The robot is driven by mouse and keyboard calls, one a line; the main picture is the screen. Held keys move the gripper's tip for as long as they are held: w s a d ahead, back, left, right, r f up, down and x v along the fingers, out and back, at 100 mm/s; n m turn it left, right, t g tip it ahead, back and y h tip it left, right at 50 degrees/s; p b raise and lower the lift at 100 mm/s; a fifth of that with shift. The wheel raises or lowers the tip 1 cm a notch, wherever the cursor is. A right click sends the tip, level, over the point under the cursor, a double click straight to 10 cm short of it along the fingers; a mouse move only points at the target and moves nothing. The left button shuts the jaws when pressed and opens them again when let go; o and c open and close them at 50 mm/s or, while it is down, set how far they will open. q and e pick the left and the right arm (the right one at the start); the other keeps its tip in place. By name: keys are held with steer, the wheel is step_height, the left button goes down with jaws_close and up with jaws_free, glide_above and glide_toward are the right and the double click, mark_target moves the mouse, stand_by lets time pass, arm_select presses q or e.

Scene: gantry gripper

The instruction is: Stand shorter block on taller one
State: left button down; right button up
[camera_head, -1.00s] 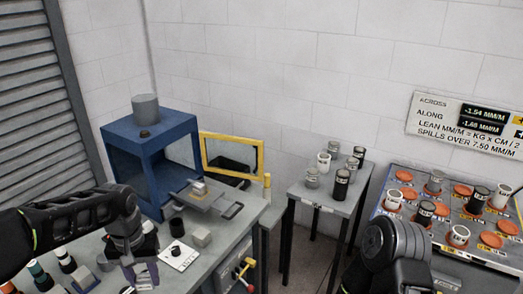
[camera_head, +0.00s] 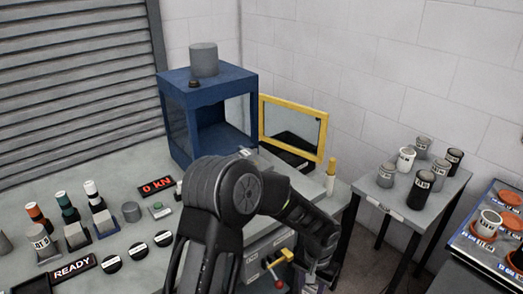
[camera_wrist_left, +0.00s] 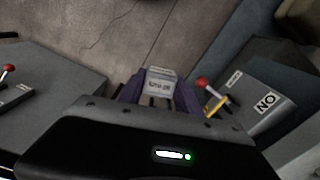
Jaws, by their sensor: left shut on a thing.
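My left gripper (camera_head: 312,278) hangs low in front of the bench in the head view, beside the red-knobbed lever. Its purple fingers also show in the wrist view (camera_wrist_left: 158,98), shut on a small pale grey block (camera_wrist_left: 160,82) with a dark printed label. The held block is not clear in the head view. My left arm covers the middle of the bench, so I cannot make out another block there. My right gripper is not in view.
A blue press frame (camera_head: 205,75) with an open yellow-framed door (camera_head: 292,128) stands at the back. Labelled cylinders stand on a small grey table (camera_head: 400,205). Several samples and a READY sign (camera_head: 73,269) occupy the left bench. The red-knobbed lever (camera_wrist_left: 202,83) is close to the gripper.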

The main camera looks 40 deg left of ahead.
arm_select(q)
steer(key=shift+s+d+f, duration=0.1)
steer(key=shift+f, duration=0.55)
steer(key=shift+s+d+f, duration=0.1)
steer(key=shift+f, duration=0.5)
